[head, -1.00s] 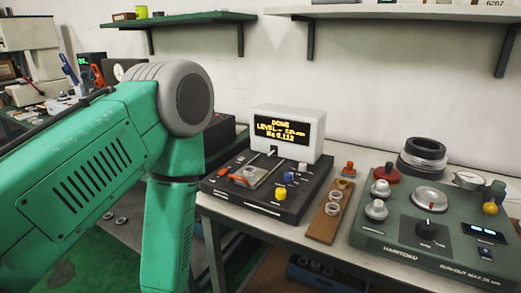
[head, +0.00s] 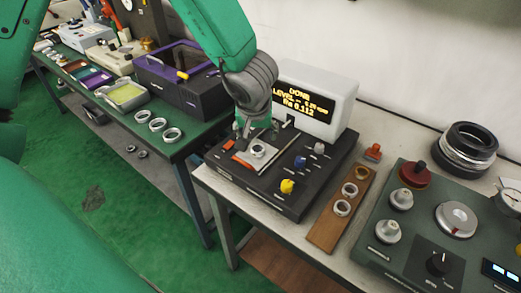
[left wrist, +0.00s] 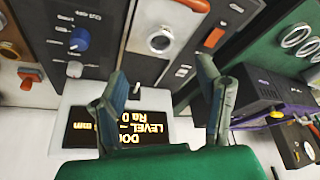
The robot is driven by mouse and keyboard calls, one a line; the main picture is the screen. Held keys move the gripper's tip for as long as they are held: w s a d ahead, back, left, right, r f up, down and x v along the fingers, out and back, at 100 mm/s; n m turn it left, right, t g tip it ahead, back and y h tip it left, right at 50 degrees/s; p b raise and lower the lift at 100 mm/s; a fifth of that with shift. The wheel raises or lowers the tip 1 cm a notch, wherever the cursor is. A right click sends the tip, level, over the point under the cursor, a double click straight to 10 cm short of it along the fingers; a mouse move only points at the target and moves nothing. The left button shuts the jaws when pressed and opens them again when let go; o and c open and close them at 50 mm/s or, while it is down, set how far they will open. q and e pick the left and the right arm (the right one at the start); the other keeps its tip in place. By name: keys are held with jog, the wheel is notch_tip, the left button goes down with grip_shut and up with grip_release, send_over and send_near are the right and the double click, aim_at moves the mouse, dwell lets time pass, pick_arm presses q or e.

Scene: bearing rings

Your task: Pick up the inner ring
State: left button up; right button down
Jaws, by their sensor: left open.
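A small metal ring (head: 258,151) lies on the light plate of the black measuring device (head: 290,205). In the left wrist view the ring (left wrist: 160,41) shows beyond the fingertips, on the light plate (left wrist: 150,20). My left gripper (head: 257,130) hangs just above and behind the ring in the head view. In the left wrist view its two fingers (left wrist: 162,70) are spread wide with nothing between them. The ring appears apart from the fingers. My right gripper is not in view.
The lit display box (head: 315,100) stands close behind the gripper. A wooden strip (head: 325,232) with rings and a green machine (head: 400,255) are to the right. More rings (head: 157,125) lie on the green table at left.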

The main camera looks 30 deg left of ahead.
aim_at(258, 149)
pick_arm(q)
jog(key=x, duration=0.3)
jog(key=shift+w+a+f+b, duration=0.1)
jog(key=shift+w+f+b, duration=0.05)
jog(key=shift+b, duration=0.15)
jog(key=shift+w+a+f, duration=0.1)
jog(key=shift+a+f, duration=0.25)
jog(key=shift+f, duration=0.05)
jog(key=x, duration=0.1)
jog(key=b+x, duration=0.1)
jog(key=x, duration=0.2)
jog(key=shift+w+d+f+b, duration=0.1)
jog(key=shift+d+f+b, duration=0.15)
jog(key=shift+b, duration=0.15)
jog(key=shift+w+f, duration=0.15)
jog(key=shift+a, duration=0.1)
jog(key=c, duration=1.2)
